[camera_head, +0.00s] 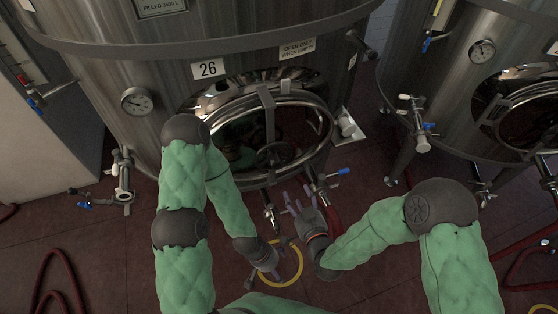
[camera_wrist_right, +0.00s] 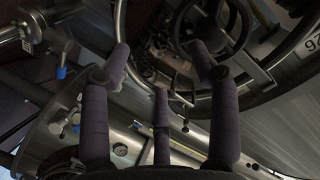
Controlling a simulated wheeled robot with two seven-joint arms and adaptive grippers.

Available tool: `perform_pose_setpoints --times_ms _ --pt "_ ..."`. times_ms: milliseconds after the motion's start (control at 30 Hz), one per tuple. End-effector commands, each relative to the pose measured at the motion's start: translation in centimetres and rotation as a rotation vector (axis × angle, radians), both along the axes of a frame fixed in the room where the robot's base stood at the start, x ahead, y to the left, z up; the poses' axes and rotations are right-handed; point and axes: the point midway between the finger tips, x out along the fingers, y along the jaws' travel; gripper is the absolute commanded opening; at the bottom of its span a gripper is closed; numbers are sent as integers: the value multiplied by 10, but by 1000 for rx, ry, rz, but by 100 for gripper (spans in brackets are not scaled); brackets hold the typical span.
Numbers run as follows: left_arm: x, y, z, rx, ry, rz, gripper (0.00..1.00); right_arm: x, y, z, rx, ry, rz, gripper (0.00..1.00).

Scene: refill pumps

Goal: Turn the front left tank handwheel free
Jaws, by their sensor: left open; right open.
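The steel tank labelled 26 (camera_head: 165,85) stands in front of me. On its lower front is a round manway door (camera_head: 308,125) with a clamp bar across it. A dark handwheel (camera_head: 275,153) sits at the lower part of that door. The handwheel also shows at the top of the right wrist view (camera_wrist_right: 246,22), beyond my fingers. My right gripper (camera_head: 296,198) is open and empty, below and slightly right of the handwheel and apart from it in the picture. My left gripper (camera_head: 276,272) is open and lower, over the floor.
Another tank (camera_head: 470,75) stands at the right. A yellow ring (camera_head: 299,262) marks the red floor near my left gripper. Red hoses (camera_head: 60,258) lie at the sides.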

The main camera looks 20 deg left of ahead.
Motion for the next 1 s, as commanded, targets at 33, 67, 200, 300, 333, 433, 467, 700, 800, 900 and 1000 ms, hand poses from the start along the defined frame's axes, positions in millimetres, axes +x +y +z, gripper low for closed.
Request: perform_pose_setpoints --times_ms 33,67,200,300,333,433,467,700,800,900,1000 --pt "0 0 3 0 0 0 88 -5 10 18 28 -56 16 62" --pt "0 0 4 0 0 0 88 -7 13 26 42 -82 20 62" --pt "0 0 6 0 0 0 88 -13 24 48 86 -159 35 62" --pt "0 0 5 0 0 0 88 -11 28 51 96 -174 37 62" --pt "0 0 5 0 0 0 88 -9 29 51 97 -175 38 62" --pt "0 0 3 0 0 0 88 1 36 50 96 -175 38 62" --pt "0 0 2 0 0 0 88 5 39 50 96 -175 38 62" --pt "0 0 -3 0 0 0 88 41 63 50 96 -174 36 62" --pt "0 0 -5 0 0 0 88 53 71 50 96 -173 36 62" --pt "0 0 -7 0 0 0 88 63 78 49 96 -172 37 62" --pt "0 0 -8 0 0 0 88 70 82 50 95 -171 37 62"
